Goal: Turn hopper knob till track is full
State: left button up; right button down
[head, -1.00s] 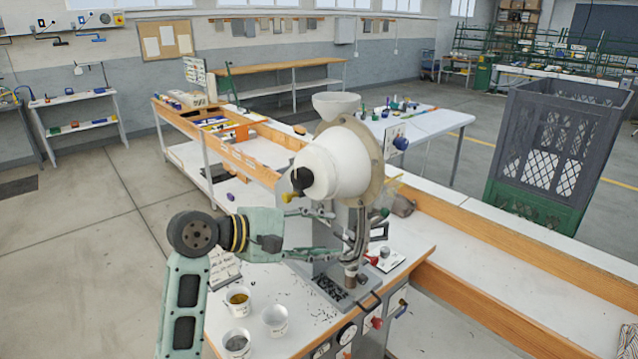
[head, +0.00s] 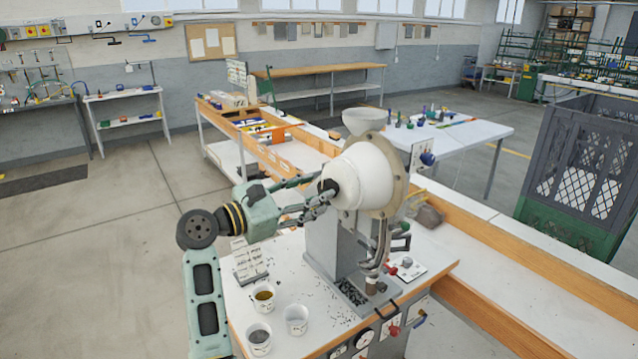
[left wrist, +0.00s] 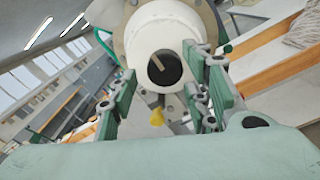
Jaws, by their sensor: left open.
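The eyelet press stands on the bench with a white hopper drum (head: 362,175). A dark knob (head: 329,189) sits on the drum's left face; the left wrist view shows it as a dark round knob (left wrist: 165,68) with a pale bar-like mark. My left gripper (head: 318,192) is open, its fingertips at the knob, one finger to each side. In the left wrist view the open fingers (left wrist: 160,92) flank the knob; I cannot tell whether they touch it. The curved metal track (head: 381,248) runs down the press's front; its fill cannot be made out. My right gripper is out of view.
A white funnel (head: 363,122) tops the drum. White cups (head: 296,318) stand on the bench front, with small dark bits scattered nearby. A yellow part (left wrist: 157,117) shows below the knob. A grey and green crate (head: 580,165) stands at the right.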

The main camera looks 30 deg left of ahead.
pick_arm(q)
jog(key=shift+p+x, duration=0.3)
jog(key=shift+x, duration=0.9)
jog(key=shift+d, duration=0.1)
jog(key=shift+r, duration=0.1)
jog(key=c, duration=1)
jog(key=shift+c, duration=0.2)
